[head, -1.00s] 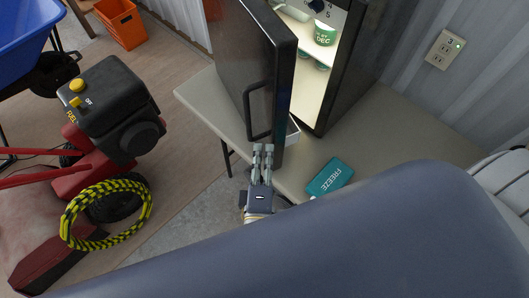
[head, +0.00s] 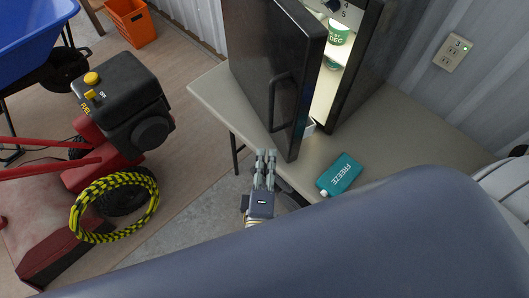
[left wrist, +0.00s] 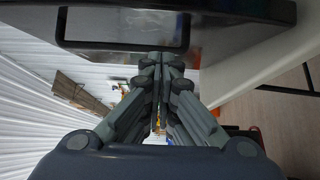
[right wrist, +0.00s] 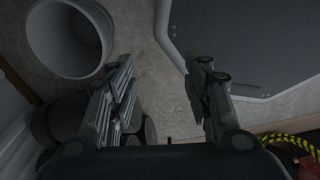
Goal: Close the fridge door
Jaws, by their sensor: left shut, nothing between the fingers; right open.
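The black fridge door (head: 262,65) stands partly open on the table, with its dark handle (head: 285,103) on the outer face. The lit inside of the fridge (head: 328,88) shows through the gap, with a green-labelled can (head: 337,35) on a shelf. My left gripper (head: 266,156) is shut and empty, just in front of the door's lower edge. In the left wrist view, the left gripper's fingers (left wrist: 160,62) lie close together near the door (left wrist: 205,30); I cannot tell whether they touch it. My right gripper (right wrist: 160,75) is open and empty, away from the fridge.
A teal FREEZE pack (head: 340,174) lies on the table (head: 385,140) in front of the fridge. A red machine with a black engine (head: 125,105) and a yellow-black hose (head: 115,208) stand at left. A wall outlet (head: 457,54) is at right.

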